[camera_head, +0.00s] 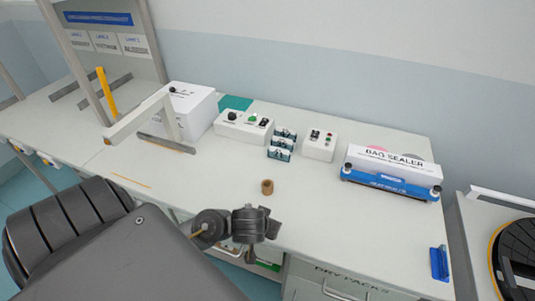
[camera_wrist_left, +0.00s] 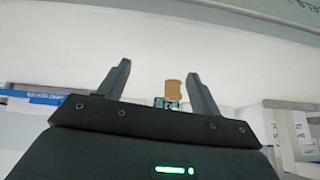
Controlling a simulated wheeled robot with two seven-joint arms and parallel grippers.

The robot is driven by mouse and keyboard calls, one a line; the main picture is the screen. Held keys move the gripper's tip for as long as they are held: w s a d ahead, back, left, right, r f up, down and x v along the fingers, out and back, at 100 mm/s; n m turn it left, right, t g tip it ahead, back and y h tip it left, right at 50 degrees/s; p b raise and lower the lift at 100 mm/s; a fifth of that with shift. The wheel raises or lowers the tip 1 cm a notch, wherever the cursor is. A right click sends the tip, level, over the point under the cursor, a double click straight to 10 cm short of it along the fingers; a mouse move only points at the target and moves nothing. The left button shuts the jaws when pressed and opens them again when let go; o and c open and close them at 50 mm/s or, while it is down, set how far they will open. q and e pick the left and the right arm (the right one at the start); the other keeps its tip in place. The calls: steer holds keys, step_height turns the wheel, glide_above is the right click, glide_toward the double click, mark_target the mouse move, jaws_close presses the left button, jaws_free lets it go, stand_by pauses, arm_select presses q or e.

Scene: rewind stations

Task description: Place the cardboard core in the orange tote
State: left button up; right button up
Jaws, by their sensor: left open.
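The cardboard core (camera_head: 267,187) is a small brown cylinder standing upright on the white bench, near its front edge in the head view. My left gripper (camera_head: 265,228) is close to it, on the front side of the core and apart from it. In the left wrist view my left gripper (camera_wrist_left: 159,70) has its two fingers spread with nothing held. The core (camera_wrist_left: 176,90) shows in the gap between them, nearer the right finger. I do not see an orange tote in either view. My right gripper is not in view.
A blue and white bag sealer (camera_head: 393,170) stands to the right. Two control boxes (camera_head: 244,126) (camera_head: 319,146) and small labelled holders (camera_head: 281,146) stand behind the core. A white frame (camera_head: 143,118) stands left. A blue item (camera_head: 439,263) lies front right. The bench around the core is clear.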

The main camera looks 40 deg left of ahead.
mark_target(268, 185)
arm_select(q)
steer(key=w+a+n, duration=0.1)
steer(key=w+a, duration=0.1)
steer(key=w, duration=0.1)
steer(key=w+a+n+t+y+b, duration=0.1)
steer(key=w+a, duration=0.2)
steer(key=w+a+n+y+b, duration=0.1)
steer(key=w+a, duration=0.1)
steer(key=w, duration=0.1)
steer(key=shift+w+a+f, duration=0.25)
steer(key=b+x, duration=0.1)
steer(key=x, duration=0.1)
steer(key=b+x, duration=0.2)
steer(key=x, duration=0.1)
steer(key=shift+w+a+r, duration=0.15)
steer(key=shift+w+a, duration=0.1)
steer(key=shift+w, duration=0.05)
steer(key=shift+r, duration=0.15)
steer(key=shift+s, duration=0.1)
steer(key=shift+c, duration=0.5)
steer(key=c, duration=1)
steer(key=shift+c, duration=0.2)
